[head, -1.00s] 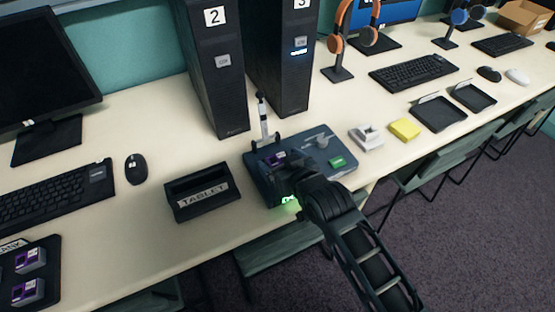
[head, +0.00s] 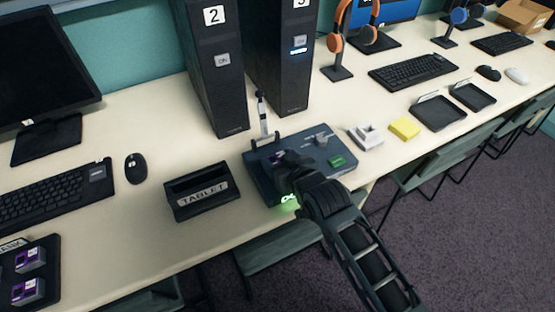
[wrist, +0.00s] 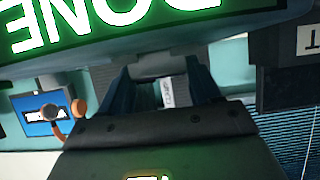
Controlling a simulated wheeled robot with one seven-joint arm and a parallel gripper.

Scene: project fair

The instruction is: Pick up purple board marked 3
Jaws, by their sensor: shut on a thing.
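My gripper (head: 285,165) is low over the dark blue test station (head: 258,182) and is shut. The held thing is almost wholly hidden by my gripper in the head view; a purple board showed at this spot a second ago, so I take it to be that board. Its number cannot be read. In the wrist view my gripper's fingers (wrist: 165,78) are close together, with no clear view of the board. Two other purple boards, an upper one (head: 29,259) and a lower one (head: 28,290), sit in the black tray (head: 50,246) at the far left; their marks are too small to read.
A lit green sign reading DONE (wrist: 110,25) crosses the top of the wrist view, upside down. A TABLET holder (head: 203,193) stands left of the station. Black towers marked 2 (head: 218,90) and 3 (head: 283,75) stand behind. A white block (head: 366,136) and yellow block (head: 404,129) lie right.

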